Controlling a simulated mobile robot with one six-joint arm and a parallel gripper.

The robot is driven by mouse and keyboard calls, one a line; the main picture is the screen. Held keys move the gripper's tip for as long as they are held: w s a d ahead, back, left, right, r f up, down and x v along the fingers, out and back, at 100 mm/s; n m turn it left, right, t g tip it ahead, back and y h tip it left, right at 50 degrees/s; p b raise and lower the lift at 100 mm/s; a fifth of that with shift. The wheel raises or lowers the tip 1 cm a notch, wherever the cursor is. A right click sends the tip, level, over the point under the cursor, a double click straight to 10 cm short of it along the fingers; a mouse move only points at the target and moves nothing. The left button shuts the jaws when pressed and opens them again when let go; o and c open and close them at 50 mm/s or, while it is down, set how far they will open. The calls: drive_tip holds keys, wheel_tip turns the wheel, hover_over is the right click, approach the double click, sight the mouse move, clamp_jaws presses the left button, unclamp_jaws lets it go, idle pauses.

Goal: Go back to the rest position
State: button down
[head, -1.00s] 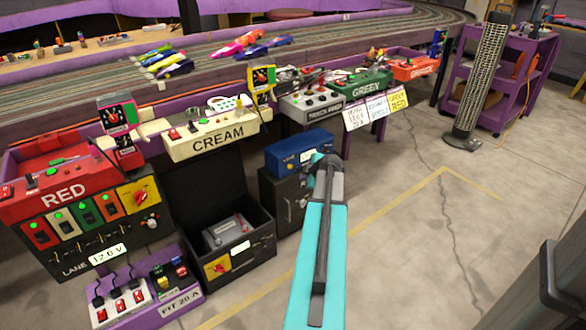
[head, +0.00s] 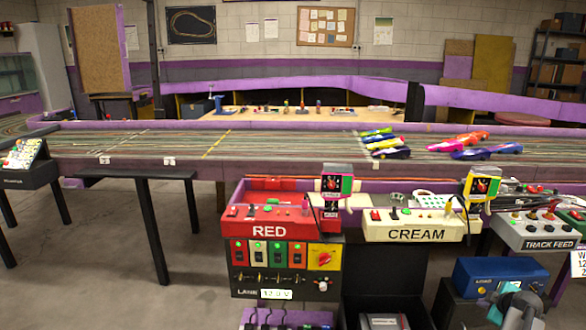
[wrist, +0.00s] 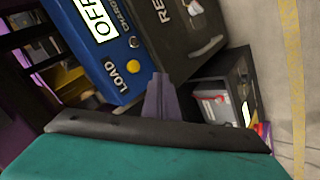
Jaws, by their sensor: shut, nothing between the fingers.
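My arm's teal and grey end shows at the lower right edge of the head view. In the wrist view my gripper (wrist: 162,95) is a narrow dark purple-grey shape with its fingers together and nothing held. Beyond its tip are the blue charger box (wrist: 100,45) with an OFF display and a LOAD button, and the dark cabinet (wrist: 180,40). The blue box also shows in the head view (head: 490,272), just above my arm.
The red station (head: 265,222) and the cream station (head: 415,228) stand before the track (head: 290,145). Several toy cars sit on it. The track feed box (head: 535,232) is at right. A black open box (wrist: 235,85) with a grey unit is near my gripper.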

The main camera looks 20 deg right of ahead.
drive_tip(key=w+a+f+n+y+p, duration=0.1)
drive_tip(key=w+a+p, duration=0.2)
drive_tip(key=w+a, duration=0.35)
drive_tip(key=w+a+f+n+y+p, duration=0.1)
drive_tip(key=w+a+y+p, duration=0.15)
drive_tip(key=a, duration=0.65)
drive_tip(key=w+a+f+n+p, duration=0.25)
drive_tip(key=w+a, duration=0.25)
drive_tip(key=a, duration=0.3)
drive_tip(key=s+a+f+g+y+p, duration=0.1)
drive_tip(key=a+p, duration=0.1)
drive_tip(key=a, duration=0.6)
drive_tip(key=a+f+n+g+y+p, duration=0.1)
drive_tip(key=a+g+p, duration=0.15)
drive_tip(key=a, duration=0.55)
drive_tip(key=s+a+f+y+p, duration=0.1)
drive_tip(key=a+p, duration=0.2)
drive_tip(key=a, duration=0.4)
drive_tip(key=s+a+f+g+p, duration=0.2)
drive_tip(key=s+a+g+p, duration=0.4)
drive_tip(key=s+a, duration=1.05)
drive_tip(key=s+a+r+m+g+h+p, duration=0.1)
drive_tip(key=s+m+g+p, duration=0.1)
drive_tip(key=s+m, duration=0.4)
drive_tip(key=s+r+m+g+h+p, duration=0.1)
drive_tip(key=s+m+g, duration=0.1)
drive_tip(key=s+m, duration=0.4)
drive_tip(key=shift+s+a+r+p, duration=0.25)
drive_tip(key=shift+s+a+p, duration=0.15)
drive_tip(key=shift+s, duration=1.85)
